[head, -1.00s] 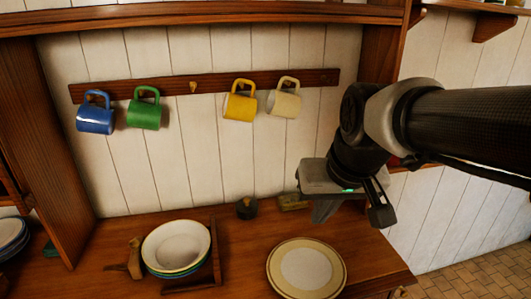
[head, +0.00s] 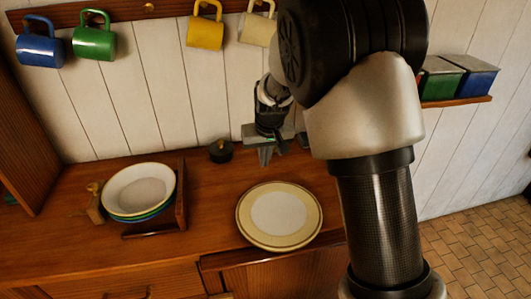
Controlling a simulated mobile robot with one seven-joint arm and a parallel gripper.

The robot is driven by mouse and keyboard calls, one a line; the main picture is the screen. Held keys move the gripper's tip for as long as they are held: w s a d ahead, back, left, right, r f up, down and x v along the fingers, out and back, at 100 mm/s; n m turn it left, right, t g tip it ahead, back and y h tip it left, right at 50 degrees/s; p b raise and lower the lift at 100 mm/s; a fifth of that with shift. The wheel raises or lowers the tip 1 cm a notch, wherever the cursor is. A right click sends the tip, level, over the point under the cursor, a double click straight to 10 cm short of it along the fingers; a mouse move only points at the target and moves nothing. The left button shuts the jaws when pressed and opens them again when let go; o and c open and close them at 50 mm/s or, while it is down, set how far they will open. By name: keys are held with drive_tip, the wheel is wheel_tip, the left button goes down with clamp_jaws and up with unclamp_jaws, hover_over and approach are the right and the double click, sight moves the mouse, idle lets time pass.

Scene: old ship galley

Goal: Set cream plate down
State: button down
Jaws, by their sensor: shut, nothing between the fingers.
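The cream plate (head: 279,214) lies flat on the wooden counter, right of the middle. It has a yellowish rim with a darker edge line and a paler centre. My gripper (head: 266,159) points down above the counter, just behind the plate's far edge in the picture. Its fingers are shut and empty, apart from the plate. Part of my arm hides the counter to the right of the plate.
Stacked dishes (head: 140,188), white on top, sit left beside a wooden divider (head: 181,194). A small dark round object (head: 221,151) stands near the back wall. Blue (head: 39,45), green (head: 94,37), yellow (head: 205,28) and cream (head: 257,25) mugs hang above.

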drive_tip(key=x, duration=0.4)
drive_tip(key=shift+f, duration=0.1)
drive_tip(key=s, duration=0.3)
drive_tip(key=shift+d, duration=0.35)
drive_tip(key=shift+s+d, duration=0.1)
drive_tip(key=shift+s, duration=0.3)
